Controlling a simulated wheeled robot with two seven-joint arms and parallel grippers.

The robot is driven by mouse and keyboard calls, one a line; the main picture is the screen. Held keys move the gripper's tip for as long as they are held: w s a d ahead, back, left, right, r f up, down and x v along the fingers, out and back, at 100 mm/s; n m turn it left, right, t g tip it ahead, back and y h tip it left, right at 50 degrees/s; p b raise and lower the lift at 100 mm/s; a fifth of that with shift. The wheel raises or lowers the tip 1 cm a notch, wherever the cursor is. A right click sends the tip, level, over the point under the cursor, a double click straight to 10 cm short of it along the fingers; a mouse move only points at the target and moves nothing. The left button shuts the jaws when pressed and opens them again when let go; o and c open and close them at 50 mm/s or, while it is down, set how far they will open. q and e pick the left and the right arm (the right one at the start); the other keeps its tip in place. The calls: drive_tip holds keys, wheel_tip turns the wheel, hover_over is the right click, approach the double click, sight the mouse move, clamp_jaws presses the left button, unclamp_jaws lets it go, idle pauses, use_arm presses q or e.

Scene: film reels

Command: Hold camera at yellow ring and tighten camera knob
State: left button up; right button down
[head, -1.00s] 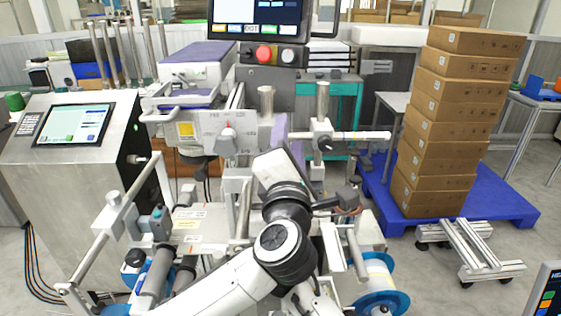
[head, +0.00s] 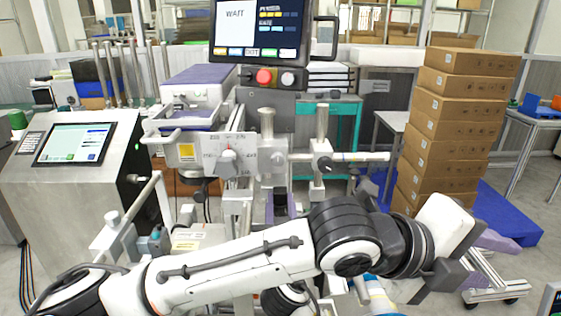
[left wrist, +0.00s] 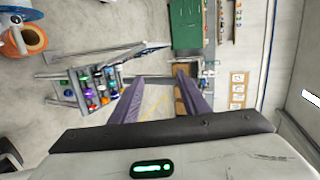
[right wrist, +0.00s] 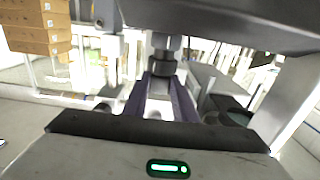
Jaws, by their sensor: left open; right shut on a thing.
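A black knob (head: 322,162) sits on a clamp on the upright post right of centre, beside a pale horizontal rod (head: 362,157) with a small yellowish band. My right gripper (head: 281,205) shows as purple fingers low at the machine's centre, mostly hidden behind my left arm. In the right wrist view it is shut on a grey stepped cylinder (right wrist: 160,66), apparently the camera; no yellow ring is distinguishable on it. My left gripper (head: 498,241) reaches far right, away from the knob. In the left wrist view its purple fingers (left wrist: 160,88) are apart and empty.
Stacked cartons (head: 462,125) stand on a blue pallet (head: 505,205) behind my left gripper. A wheeled metal frame (head: 498,284) is near it. A monitor (head: 262,30) overhangs the machine. My left arm crosses the front low down. A console (head: 70,180) stands at left.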

use_arm(q)
drive_tip(key=w+a+f+m+t+y, duration=0.3)
drive_tip(key=w+a+f+t+y, duration=0.1)
drive_tip(key=w+a, duration=0.15)
drive_tip(key=m+t+y, duration=0.3)
drive_tip(key=t+y, duration=0.5)
drive_tip(key=y, duration=0.4)
approach(279, 160)
drive_tip(key=x, duration=0.8)
drive_tip(key=shift+w+f, duration=0.1)
drive_tip(key=shift+w, duration=0.2)
drive_tip(key=c, duration=1.1)
